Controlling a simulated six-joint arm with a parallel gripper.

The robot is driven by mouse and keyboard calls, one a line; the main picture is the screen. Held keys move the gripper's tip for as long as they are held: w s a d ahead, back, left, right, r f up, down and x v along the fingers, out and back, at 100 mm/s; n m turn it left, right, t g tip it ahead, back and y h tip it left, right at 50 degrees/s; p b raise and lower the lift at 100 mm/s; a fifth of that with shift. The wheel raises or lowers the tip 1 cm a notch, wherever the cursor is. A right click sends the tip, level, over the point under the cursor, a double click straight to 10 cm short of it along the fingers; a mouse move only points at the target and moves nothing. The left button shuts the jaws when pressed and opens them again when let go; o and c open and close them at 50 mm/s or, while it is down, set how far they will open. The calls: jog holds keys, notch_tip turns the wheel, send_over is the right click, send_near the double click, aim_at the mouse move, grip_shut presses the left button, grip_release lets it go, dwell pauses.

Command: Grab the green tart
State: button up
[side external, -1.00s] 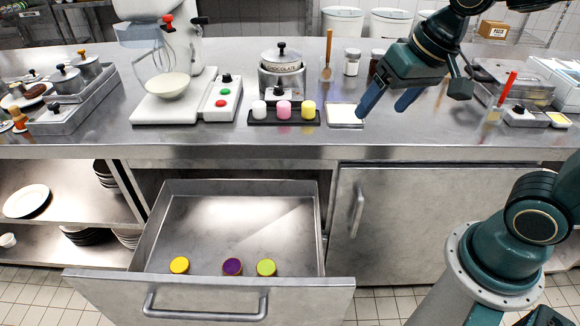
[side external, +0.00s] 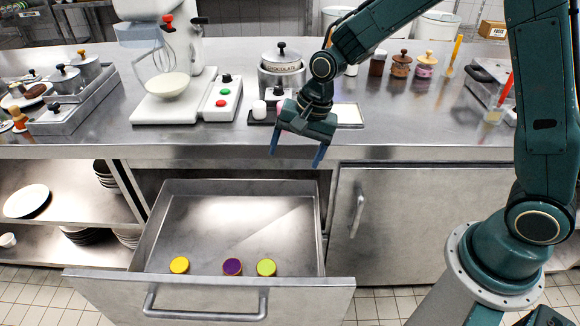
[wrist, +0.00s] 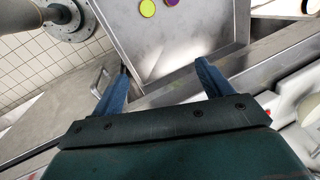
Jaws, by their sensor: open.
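The green tart (side external: 266,267) lies in the open drawer (side external: 240,215), near its front wall and at the right of a row of tarts. A purple tart (side external: 232,266) is just left of it. A yellow tart (side external: 179,265) is farther left. My gripper (side external: 297,160) is open, empty and pointing down, above the drawer's back right part and well away from the tarts. In the wrist view the green tart (wrist: 147,8) shows at the top edge, beyond my open fingers (wrist: 160,80), with the purple tart (wrist: 172,2) partly cut off beside it.
The counter edge (side external: 420,152) is right behind my gripper. A mixer (side external: 165,70), a button box (side external: 222,98) and a chocolate pot (side external: 283,72) stand on the counter. The rest of the drawer floor is bare. A shut cabinet door (side external: 420,225) is right of the drawer.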

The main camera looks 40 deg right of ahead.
jog(key=a+f+m+g, duration=0.1)
jog(key=a+f+m, duration=0.2)
jog(key=f, duration=0.9)
jog(key=w+a+f+m+g+y, duration=0.1)
jog(key=f+m, duration=0.3)
jog(key=f, duration=0.8)
jog(key=shift+w+a+f, duration=0.25)
jog(key=shift+a, duration=0.65)
jog(key=shift+f, duration=0.1)
send_over(267, 266)
jog(key=d, duration=0.1)
jog(key=shift+s+d+f, duration=0.1)
jog(key=shift+f, duration=1.9)
jog(key=shift+d+f, duration=0.1)
jog(key=shift+f, duration=1.9)
jog(key=shift+f, duration=0.1)
jog(key=shift+x, duration=2.45)
jog(key=shift+d, duration=0.1)
jog(key=shift+c, duration=0.2)
jog(key=c, duration=0.7)
